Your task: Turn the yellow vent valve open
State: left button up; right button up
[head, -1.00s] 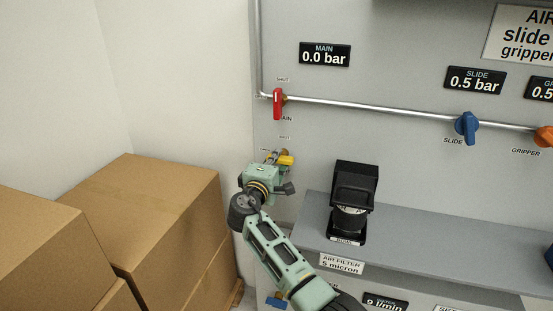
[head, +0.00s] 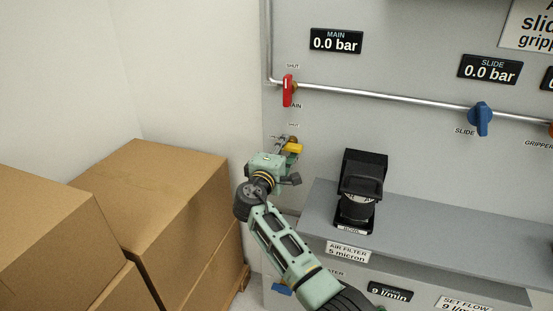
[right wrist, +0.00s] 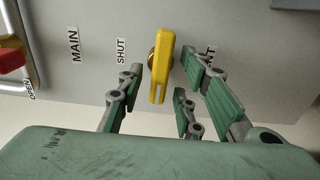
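The yellow vent valve handle (head: 294,148) is on the grey panel below the red main valve (head: 288,90). In the right wrist view the yellow handle (right wrist: 162,68) lies crosswise to the line of the SHUT (right wrist: 121,51) and partly hidden VENT labels. My right gripper (head: 283,147) is at the valve, its fingers largely hidden by its own body. In the right wrist view the right gripper (right wrist: 162,78) has its fingers spread on both sides of the handle, with visible gaps. My left gripper is out of view.
Cardboard boxes (head: 160,190) are stacked at the left. A black air filter (head: 360,190) stands on the grey shelf (head: 440,225) right of my arm. A metal pipe (head: 390,97) runs above to the blue slide valve (head: 481,118). Main (head: 336,41) and slide (head: 490,69) displays read 0.0 bar.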

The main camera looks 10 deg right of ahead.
jog(key=v, duration=1.1)
jog(key=shift+w, duration=0.1)
